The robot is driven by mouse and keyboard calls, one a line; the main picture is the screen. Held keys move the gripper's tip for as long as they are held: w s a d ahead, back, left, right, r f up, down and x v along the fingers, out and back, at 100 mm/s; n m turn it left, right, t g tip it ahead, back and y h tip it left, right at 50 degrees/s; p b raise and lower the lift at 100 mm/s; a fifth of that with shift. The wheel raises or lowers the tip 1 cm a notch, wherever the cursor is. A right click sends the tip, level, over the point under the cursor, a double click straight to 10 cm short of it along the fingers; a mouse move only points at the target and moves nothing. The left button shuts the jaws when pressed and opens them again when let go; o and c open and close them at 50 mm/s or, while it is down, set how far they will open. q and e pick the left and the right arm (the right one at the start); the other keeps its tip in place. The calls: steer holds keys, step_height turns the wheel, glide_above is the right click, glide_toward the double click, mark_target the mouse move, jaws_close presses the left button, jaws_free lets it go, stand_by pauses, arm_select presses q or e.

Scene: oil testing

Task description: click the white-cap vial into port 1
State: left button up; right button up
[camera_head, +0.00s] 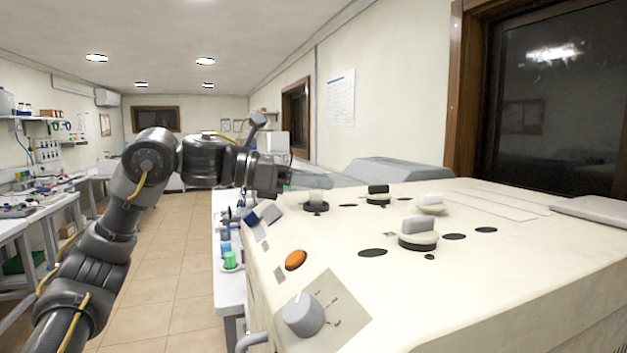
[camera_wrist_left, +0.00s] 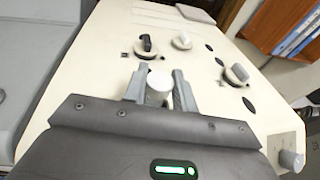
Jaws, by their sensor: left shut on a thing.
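My left gripper (camera_head: 287,183) reaches over the left end of the cream machine (camera_head: 340,255). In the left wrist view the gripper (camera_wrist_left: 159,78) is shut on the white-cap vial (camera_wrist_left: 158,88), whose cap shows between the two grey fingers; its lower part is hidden. In the head view a pale cap (camera_head: 317,196) stands over a dark ring just right of the gripper; it looks like the same vial, but I cannot tell how deep it sits. My right gripper is out of view.
An orange button (camera_head: 295,260) and a grey dial (camera_head: 303,314) are on the sloping front. A side bench (camera_head: 230,287) with small bottles stands left. The machine's right part is mostly clear.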

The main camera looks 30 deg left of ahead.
arm_select(q)
steer(key=shift+f+b, duration=0.3)
steer(key=shift+f, duration=0.2)
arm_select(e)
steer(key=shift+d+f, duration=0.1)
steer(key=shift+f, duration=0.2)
arm_select(q)
steer(key=o, duration=1)
steer(key=b+v, duration=0.1)
steer(key=v, duration=0.9)
steer(key=shift+w+b, duration=0.1)
steer(key=shift+b, duration=0.2)
steer(key=shift+s+a+r, duration=0.15)
steer(key=shift+s+a, duration=0.1)
steer(key=shift+a, duration=0.05)
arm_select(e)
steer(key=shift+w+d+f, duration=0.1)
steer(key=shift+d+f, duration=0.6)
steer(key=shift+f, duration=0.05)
